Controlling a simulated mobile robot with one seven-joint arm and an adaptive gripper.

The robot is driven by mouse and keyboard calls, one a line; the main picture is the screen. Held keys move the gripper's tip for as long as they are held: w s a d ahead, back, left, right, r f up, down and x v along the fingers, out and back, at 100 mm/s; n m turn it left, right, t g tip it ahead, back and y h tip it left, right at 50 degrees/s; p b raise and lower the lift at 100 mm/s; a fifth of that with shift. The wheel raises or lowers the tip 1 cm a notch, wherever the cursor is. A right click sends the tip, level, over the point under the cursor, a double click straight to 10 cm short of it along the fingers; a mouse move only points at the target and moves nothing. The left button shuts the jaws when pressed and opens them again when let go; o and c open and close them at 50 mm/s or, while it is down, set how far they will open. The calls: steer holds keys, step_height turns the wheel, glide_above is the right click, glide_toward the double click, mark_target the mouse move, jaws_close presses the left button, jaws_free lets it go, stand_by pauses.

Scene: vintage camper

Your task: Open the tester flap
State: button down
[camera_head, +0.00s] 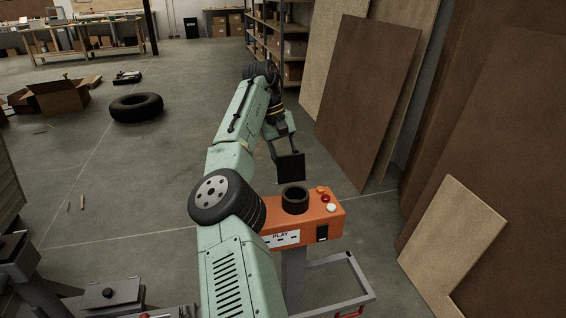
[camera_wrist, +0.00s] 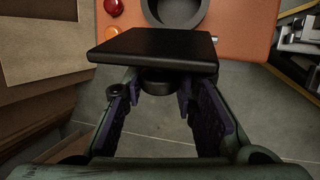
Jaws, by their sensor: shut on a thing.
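The tester (camera_head: 330,214) is an orange box on a grey stand with a black ring-shaped opening (camera_head: 295,199) on top. The flap (camera_head: 290,168) is a black square plate tilted up past the far edge of the opening, which is uncovered. In the wrist view the flap (camera_wrist: 155,48) lies across the fingertips, with the ring (camera_wrist: 175,8) and orange top beyond it. My gripper (camera_wrist: 158,88) is shut on a round dark knob under the flap, one finger each side.
Red, orange and white buttons (camera_head: 326,198) sit on the tester's right end. Brown boards (camera_head: 365,95) lean at the right. A tyre (camera_head: 135,107) and open carton (camera_head: 60,97) lie on the floor at left. The floor beyond the tester is clear.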

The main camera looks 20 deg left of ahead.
stand_by(0.3)
steer(key=c, duration=1.2)
jaws_free()
steer(key=shift+c, duration=0.2)
steer(key=shift+a, duration=0.15)
